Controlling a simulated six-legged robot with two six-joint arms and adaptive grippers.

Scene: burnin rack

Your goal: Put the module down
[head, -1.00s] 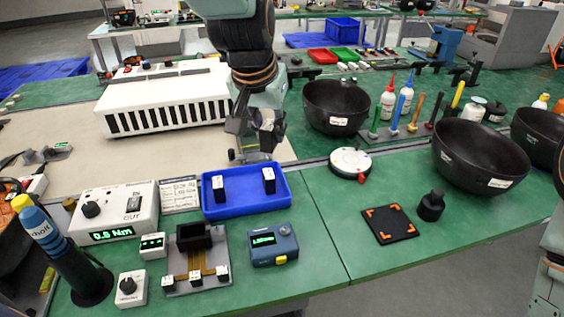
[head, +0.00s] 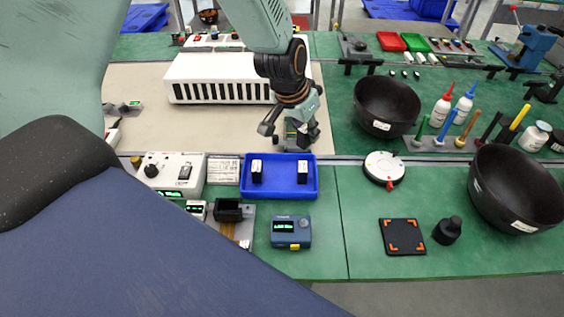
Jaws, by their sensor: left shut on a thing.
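My left gripper (head: 296,132) comes down from the top centre and is shut on a module, which its fingers mostly hide. It is just behind the blue tray (head: 279,193), over the edge between the beige mat and the green bench. Two dark modules with white faces stand in the tray, the left module (head: 257,171) and the right module (head: 302,172), with bare floor between them. In front of the tray is a grey fixture with a black socket (head: 228,210), partly hidden. My right gripper is out of view.
A white slotted rack (head: 220,80) stands behind the gripper. A blue meter (head: 291,231) and a white control box (head: 172,174) are near the tray. Black bowls (head: 387,103) stand to the right. A large close shape hides the lower left. The bench around the black pad (head: 402,237) is fairly clear.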

